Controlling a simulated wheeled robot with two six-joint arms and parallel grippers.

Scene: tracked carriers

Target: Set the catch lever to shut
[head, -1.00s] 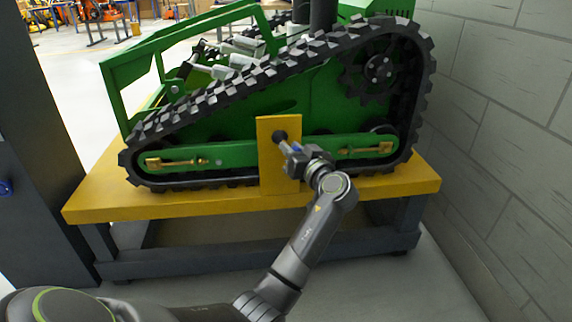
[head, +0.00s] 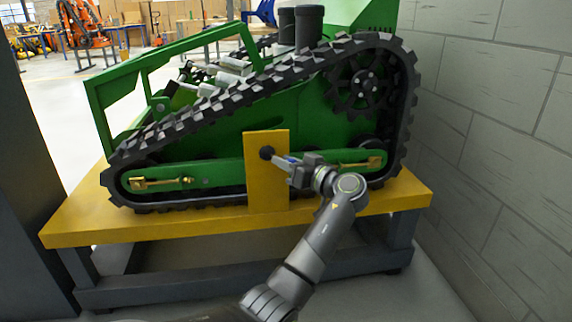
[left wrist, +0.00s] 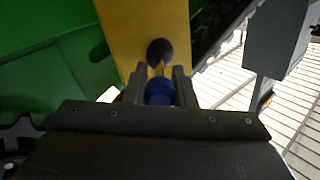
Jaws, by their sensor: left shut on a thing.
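The catch lever (head: 281,158) is on an upright yellow plate (head: 267,193) at the side of the green tracked carrier. It runs from a dark round pivot to the right and slightly down, with a blue grip (left wrist: 159,92) at its outer end. My left gripper (head: 292,162) is shut on this blue grip, to the right of the pivot. In the left wrist view the fingers stand on both sides of the grip, and the dark pivot (left wrist: 160,51) shows just beyond. No shut or open marking is readable. My right gripper is not in view.
The tracked carrier (head: 300,115) stands on a yellow-topped bench (head: 90,222) with grey legs. A grey block wall (head: 500,150) is close on the right. A dark upright panel (head: 25,190) stands at the left. Open workshop floor lies behind at the left.

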